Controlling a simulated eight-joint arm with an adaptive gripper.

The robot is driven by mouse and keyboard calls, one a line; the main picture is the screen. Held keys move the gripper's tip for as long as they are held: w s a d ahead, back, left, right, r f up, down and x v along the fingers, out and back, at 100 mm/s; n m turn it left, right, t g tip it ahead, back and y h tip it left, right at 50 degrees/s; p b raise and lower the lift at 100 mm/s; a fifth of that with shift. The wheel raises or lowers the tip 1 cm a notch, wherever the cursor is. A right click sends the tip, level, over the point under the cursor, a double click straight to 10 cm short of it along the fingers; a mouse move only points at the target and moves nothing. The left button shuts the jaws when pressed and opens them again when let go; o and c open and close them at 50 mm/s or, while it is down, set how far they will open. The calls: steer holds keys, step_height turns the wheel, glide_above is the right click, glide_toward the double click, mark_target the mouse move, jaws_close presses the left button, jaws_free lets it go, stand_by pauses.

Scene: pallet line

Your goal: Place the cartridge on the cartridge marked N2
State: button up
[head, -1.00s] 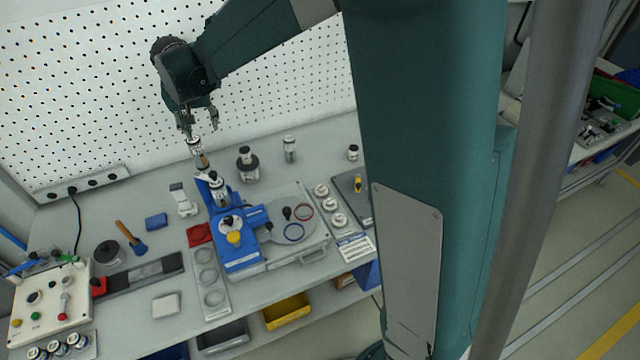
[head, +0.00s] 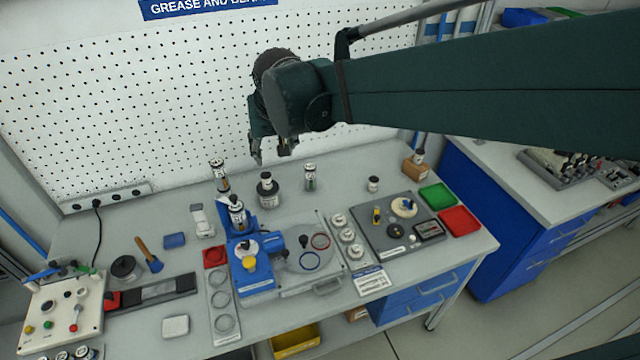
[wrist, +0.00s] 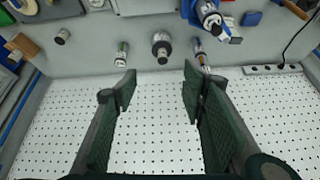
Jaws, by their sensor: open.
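A tall, narrow white-and-black cartridge stack (head: 221,178) stands upright at the back left of the bench; it also shows in the wrist view (wrist: 202,57). It looks like one cartridge on another, but the joint is unclear. To its right are a wide dark cartridge with a smaller top (head: 267,188), a slim white-and-green cartridge (head: 310,178) and a short one (head: 373,184). The mark N2 is not legible on any of them. My gripper (head: 272,151) is open and empty, above the back of the bench. Its fingers (wrist: 160,90) stand wide apart in the wrist view.
A blue fixture (head: 250,278) holding another cartridge (head: 237,214) stands in front. A pegboard (head: 120,110) closes off the back. A dark tray (head: 375,235), a green bin (head: 437,196) and a red bin (head: 460,220) lie to the right. Small bare patches separate the cartridges.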

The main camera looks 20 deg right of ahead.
steer(key=s+d+f, duration=0.1)
steer(key=s+d, duration=0.2)
steer(key=s, duration=0.5)
steer(key=s+d+f+t, duration=0.1)
steer(key=s+d, duration=0.1)
steer(key=s, duration=0.6)
steer(key=s+d+f+n, duration=0.1)
steer(key=s+d+f, duration=0.1)
steer(key=s, duration=0.6)
steer(key=shift+d+t, duration=0.3)
steer(key=shift+d, duration=0.5)
step_height(320, 180, down, 9)
steer(key=b, duration=0.9)
steer(key=shift+r, duration=0.1)
